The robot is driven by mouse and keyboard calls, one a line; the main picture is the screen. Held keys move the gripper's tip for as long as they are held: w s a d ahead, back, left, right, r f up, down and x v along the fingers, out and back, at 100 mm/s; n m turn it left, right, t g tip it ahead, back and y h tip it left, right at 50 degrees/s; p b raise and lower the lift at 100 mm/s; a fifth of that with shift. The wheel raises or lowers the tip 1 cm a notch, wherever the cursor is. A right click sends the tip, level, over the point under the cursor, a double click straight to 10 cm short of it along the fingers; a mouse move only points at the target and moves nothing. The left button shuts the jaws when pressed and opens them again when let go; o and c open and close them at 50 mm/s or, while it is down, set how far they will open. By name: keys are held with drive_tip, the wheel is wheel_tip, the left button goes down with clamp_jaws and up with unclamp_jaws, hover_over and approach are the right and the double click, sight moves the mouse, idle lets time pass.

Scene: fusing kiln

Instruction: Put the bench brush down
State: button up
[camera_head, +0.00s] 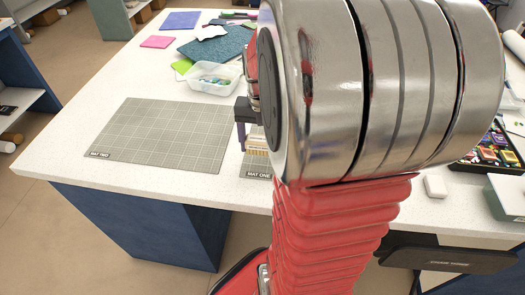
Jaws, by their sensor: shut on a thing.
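My gripper (245,138) shows as a dark finger at the left of my arm, over the edge between two grey mats. It is shut on the bench brush (257,144), of which only a pale yellow, ribbed part shows beside the finger. My arm hides the rest of the brush and the other finger. The brush is over or near the mat labelled MAT ONE (257,171); I cannot tell whether it touches it. The gridded mat labelled MAT TWO (150,135) lies bare to the left.
A clear tub (214,88) of coloured pieces stands behind the mats. Sheets of coloured material, including a teal one (215,48), lie farther back. At right are a white block (435,186) and a black tray of colours (495,150). The white bench top (60,130) is clear at left.

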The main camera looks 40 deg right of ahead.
sight(263, 155)
drive_tip(key=shift+f, duration=1.8)
drive_tip(key=shift+f, duration=0.25)
drive_tip(key=o, duration=1.4)
wheel_tip(263, 155, up, 13)
drive_tip(key=shift+f, duration=0.2)
drive_tip(key=shift+a, duration=0.15)
drive_tip(key=s+a+n+t, duration=0.1)
drive_tip(key=a+n+t, duration=0.1)
drive_tip(key=a, duration=0.5)
drive_tip(key=s+a+r+n+t, duration=0.1)
drive_tip(key=a+n, duration=0.4)
drive_tip(key=a, duration=0.3)
drive_tip(key=s+a+r+n+t, duration=0.1)
drive_tip(key=s+a+n+t, duration=0.1)
drive_tip(key=a, duration=0.5)
drive_tip(key=shift+a+r+n+t, duration=0.2)
drive_tip(key=shift+a+n+t, duration=0.1)
drive_tip(key=shift+n, duration=0.4)
